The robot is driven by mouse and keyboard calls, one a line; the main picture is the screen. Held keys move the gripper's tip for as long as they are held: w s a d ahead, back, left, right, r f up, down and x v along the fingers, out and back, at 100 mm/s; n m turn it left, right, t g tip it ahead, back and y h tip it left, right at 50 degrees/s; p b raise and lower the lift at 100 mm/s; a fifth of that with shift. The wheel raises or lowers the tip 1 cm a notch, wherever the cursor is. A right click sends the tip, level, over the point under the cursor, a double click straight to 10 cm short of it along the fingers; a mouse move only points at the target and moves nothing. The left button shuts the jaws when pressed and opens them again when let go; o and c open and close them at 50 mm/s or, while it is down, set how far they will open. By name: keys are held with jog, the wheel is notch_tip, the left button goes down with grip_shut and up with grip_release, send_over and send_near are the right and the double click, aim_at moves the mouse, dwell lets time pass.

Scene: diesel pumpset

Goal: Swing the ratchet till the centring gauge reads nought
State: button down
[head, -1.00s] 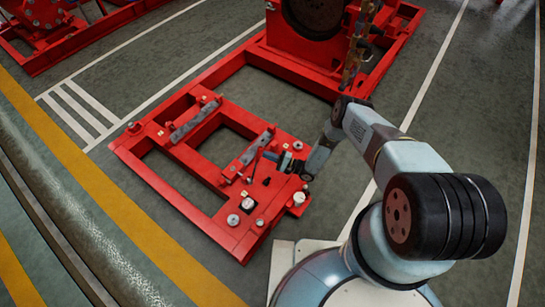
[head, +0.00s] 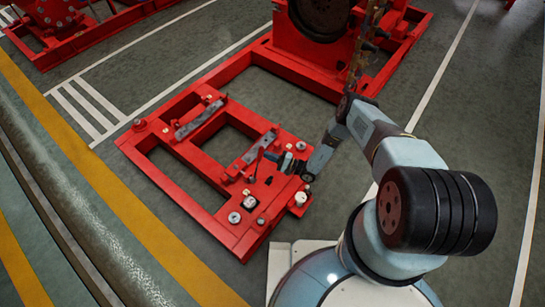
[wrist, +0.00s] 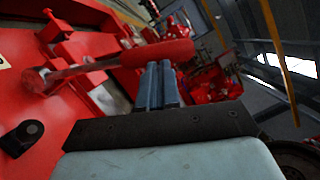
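The ratchet has a red grip (wrist: 158,53) on a thin rod that runs left to a round end on the red frame. In the head view its red lever (head: 254,164) stands tilted up from the frame's near right part. My gripper (wrist: 158,66) has its two slim blue-grey fingers close together. The fingertips are at the lower side of the grip, not around it; I cannot tell whether they touch. In the head view my gripper (head: 272,157) is just right of the lever. A pale round piece (head: 249,202) on the frame may be the gauge; no reading is legible.
The low red frame (head: 150,160) has open bays and two grey bars (head: 200,121) across it. A larger red machine with a dark wheel (head: 322,15) stands behind.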

jog(key=d+f, duration=0.3)
jog(key=d, duration=1.1)
jog(key=s+r+x, duration=0.1)
jog(key=s+x, duration=0.1)
jog(key=x, duration=1.1)
jog(key=shift+s+a+r+m, duration=0.2)
jog(key=shift+s+a+m, duration=0.1)
jog(key=shift+a, duration=0.1)
jog(key=shift+s+a+r, duration=0.4)
jog(key=shift+a+r, duration=0.1)
jog(key=shift+a, duration=0.1)
jog(key=shift+w, duration=0.1)
